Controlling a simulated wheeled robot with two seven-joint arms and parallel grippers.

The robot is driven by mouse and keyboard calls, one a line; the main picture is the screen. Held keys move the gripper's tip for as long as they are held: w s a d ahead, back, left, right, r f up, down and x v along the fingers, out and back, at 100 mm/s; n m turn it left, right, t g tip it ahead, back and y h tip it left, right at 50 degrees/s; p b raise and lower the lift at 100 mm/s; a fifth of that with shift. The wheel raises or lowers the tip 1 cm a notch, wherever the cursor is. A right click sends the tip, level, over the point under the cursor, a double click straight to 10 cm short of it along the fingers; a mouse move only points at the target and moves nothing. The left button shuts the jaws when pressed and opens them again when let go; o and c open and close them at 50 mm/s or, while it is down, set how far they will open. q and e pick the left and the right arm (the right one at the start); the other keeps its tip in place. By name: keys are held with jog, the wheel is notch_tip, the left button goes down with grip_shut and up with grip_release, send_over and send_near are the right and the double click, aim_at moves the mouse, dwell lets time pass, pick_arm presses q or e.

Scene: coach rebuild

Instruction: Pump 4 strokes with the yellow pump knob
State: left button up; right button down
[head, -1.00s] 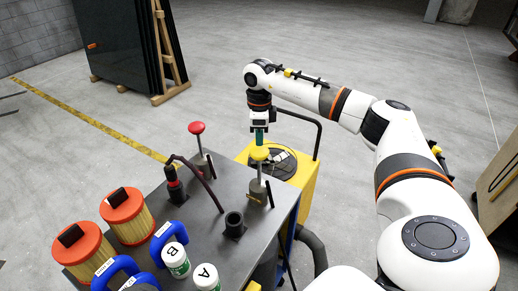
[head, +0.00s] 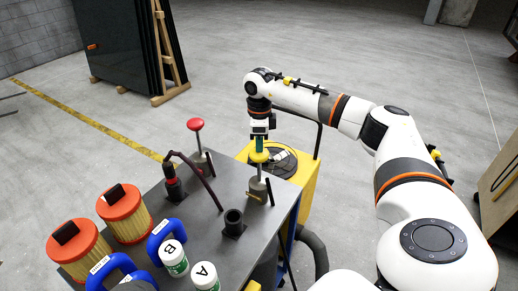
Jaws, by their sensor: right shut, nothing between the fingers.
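The yellow pump knob (head: 259,156) sits on a thin rod above a grey cylinder (head: 257,188) on the dark cart top. My right gripper (head: 260,146) points straight down at the knob from above. Its teal fingers are shut with nothing between them. The fingertips appear to touch the top of the knob, though the exact contact is too small to tell. My left gripper is out of view.
A red knob (head: 195,124) on a similar pump stands to the left. A dark lever (head: 197,178), a black socket (head: 233,222), orange-capped filters (head: 124,214) and white bottles A (head: 206,277) and B (head: 173,258) share the cart top (head: 205,232). A yellow cart (head: 307,178) stands behind.

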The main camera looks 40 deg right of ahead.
jog(key=shift+s+a+f+b, duration=0.1)
jog(key=shift+f+b, duration=2.1)
jog(key=shift+f, duration=1.75)
jog(key=shift+r, duration=0.15)
notch_tip(320, 180, up, 12)
jog(key=p, duration=0.8)
jog(key=shift+f+p, duration=0.2)
jog(key=shift+p, duration=0.15)
jog(key=shift+f, duration=0.1)
jog(key=shift+f+b, duration=3.9)
jog(key=shift+f, duration=2.1)
jog(key=shift+r, duration=0.15)
jog(key=shift+r+p, duration=4.3)
jog(key=shift+r, duration=1.65)
